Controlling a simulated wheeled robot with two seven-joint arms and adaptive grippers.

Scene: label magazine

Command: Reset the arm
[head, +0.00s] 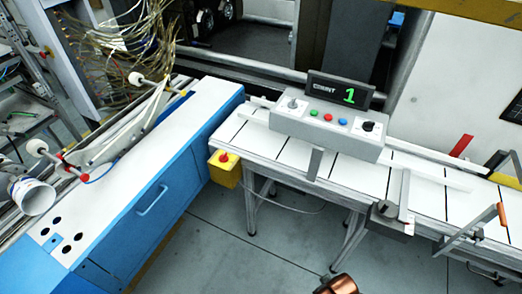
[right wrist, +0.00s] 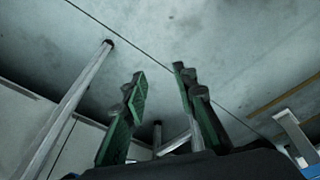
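My right gripper (right wrist: 160,78) shows in the right wrist view, with its two green-padded fingers apart and nothing between them. Grey floor and metal legs lie behind the fingers. The gripper's fingers do not show in the head view. A copper-coloured rounded piece (head: 338,285) shows at the bottom edge of the head view; I cannot tell which part it belongs to. My left gripper is not in view.
A white-topped conveyor table (head: 345,180) carries a control box (head: 325,130) with a display reading 1. A blue cabinet (head: 150,215) stands at the left, with a yellow box (head: 224,172) bearing a red button beside it. Open floor (head: 215,255) lies between.

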